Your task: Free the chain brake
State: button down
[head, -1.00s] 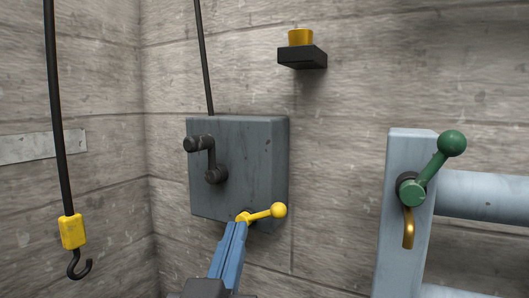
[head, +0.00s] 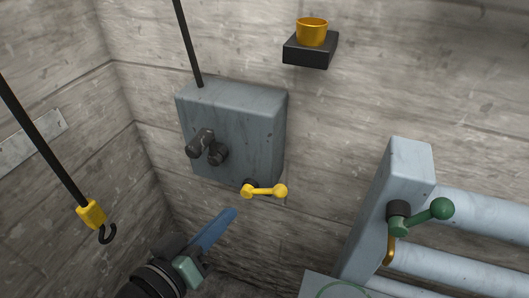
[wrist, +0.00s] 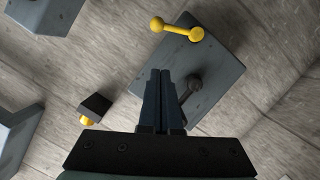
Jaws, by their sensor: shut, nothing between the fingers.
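A grey box (head: 233,130) is fixed to the concrete wall. A short yellow lever (head: 265,191) with a ball end sits at its lower edge and points right in the head view. The lever also shows at the top of the wrist view (wrist: 178,29). A dark crank (head: 208,147) is on the box's front. I cannot tell from a label which part is the chain brake. My gripper (head: 232,211) has blue fingers, shut and empty, below the box and apart from the lever in the head view. In the wrist view the fingertips (wrist: 164,71) overlap the box's outline.
A black cable with a yellow block and hook (head: 92,214) hangs at the left. A small black shelf (head: 310,52) holds a yellow cup-like piece (head: 312,32). At the right, a pale blue post (head: 398,175) carries a green lever (head: 424,216), with pipes (head: 480,215) behind it.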

jog(key=p, duration=0.3)
send_near(276, 188)
jog(key=w+r, duration=0.2)
jog(key=w, duration=0.3)
jog(key=shift+h, duration=0.3)
jog(key=d+f, duration=0.1)
jog(key=w+d+f, duration=0.1)
jog(key=f, duration=0.1)
jog(key=shift+d+f, duration=0.15)
jog(key=shift+s+d+f+m, duration=0.1)
jog(key=shift+d+f+m, duration=0.1)
jog(key=shift+m, duration=0.1)
